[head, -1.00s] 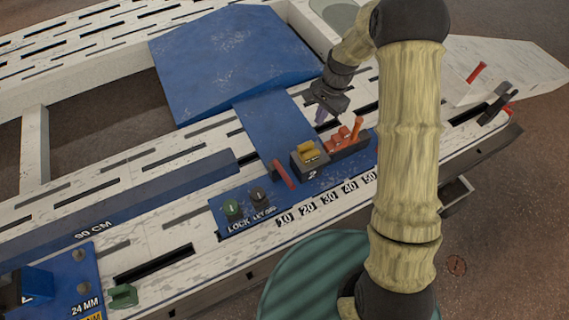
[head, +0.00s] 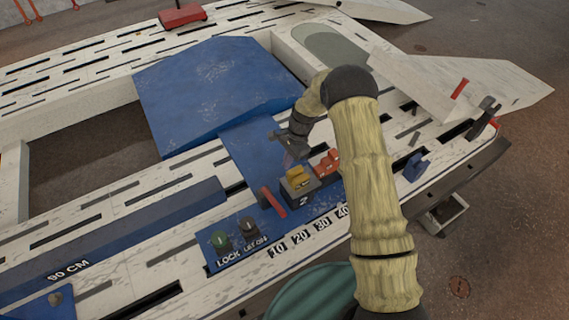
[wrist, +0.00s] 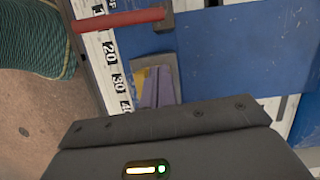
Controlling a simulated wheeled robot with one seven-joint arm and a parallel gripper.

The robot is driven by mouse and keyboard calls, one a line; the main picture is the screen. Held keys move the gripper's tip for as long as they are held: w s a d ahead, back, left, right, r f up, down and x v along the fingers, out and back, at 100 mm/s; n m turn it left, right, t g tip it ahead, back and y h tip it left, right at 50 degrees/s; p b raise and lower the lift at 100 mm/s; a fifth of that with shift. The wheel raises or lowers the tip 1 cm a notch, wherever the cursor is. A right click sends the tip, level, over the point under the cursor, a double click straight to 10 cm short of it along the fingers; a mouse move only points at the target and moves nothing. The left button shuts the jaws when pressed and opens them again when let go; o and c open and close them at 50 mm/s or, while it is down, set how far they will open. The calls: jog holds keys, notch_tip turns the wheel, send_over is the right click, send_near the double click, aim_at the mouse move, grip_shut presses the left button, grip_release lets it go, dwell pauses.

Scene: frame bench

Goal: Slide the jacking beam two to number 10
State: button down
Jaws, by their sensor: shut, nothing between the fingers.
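The grey block marked 2 (head: 301,190), with yellow pieces on top, sits on a blue plate (head: 250,150) that runs from a large blue ramp to the number strip (head: 300,237). The strip reads 10, 20, 30, 40 from left to right, and the block stands behind about 20 to 40. A red lever (head: 272,202) lies left of the block. My gripper (head: 293,158) is shut and empty, just above and behind the block. In the wrist view, its fingers (wrist: 158,93) cover part of the block and a yellow piece (wrist: 139,80); contact cannot be told.
Red pieces (head: 326,163) stand right of the block. A green knob (head: 221,241) and a dark knob (head: 249,226) sit at the plate's front left. A long dark-blue bar marked 90 CM (head: 120,240) lies to the left. The slotted white bench frame surrounds an open gap.

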send_over(284, 185)
notch_tip(284, 185, down, 8)
jog(key=shift+a+r, duration=0.1)
jog(key=shift+r, duration=0.15)
jog(key=s+a, duration=0.2)
jog(key=a, duration=0.1)
jog(key=shift+s+a+f, duration=0.15)
jog(key=shift+a+f, duration=0.05)
jog(key=shift+f, duration=0.2)
jog(key=shift+a, duration=0.1)
